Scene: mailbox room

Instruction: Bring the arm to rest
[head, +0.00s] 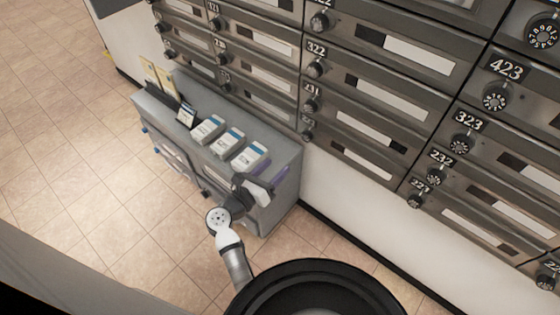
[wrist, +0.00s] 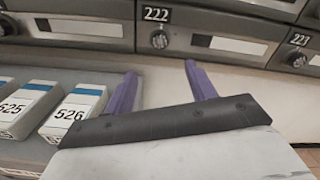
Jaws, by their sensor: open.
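My gripper (head: 266,182) is at the right end of the grey cabinet top in the head view, near the white boxes. In the wrist view its two purple fingers (wrist: 162,88) are spread apart with nothing between them. They point toward the mailbox wall, below the door numbered 222 (wrist: 157,38). My arm reaches from the bottom of the head view up to the cabinet. The gripper's exact height above the cabinet top is hard to tell.
White boxes with blue stripes stand on the grey cabinet (head: 283,196); the box labelled 526 (wrist: 74,114) is just left of my fingers. A dark card stand (head: 187,115) is farther left. Mailboxes with dials line the wall behind. The tiled floor (head: 70,130) at left is clear.

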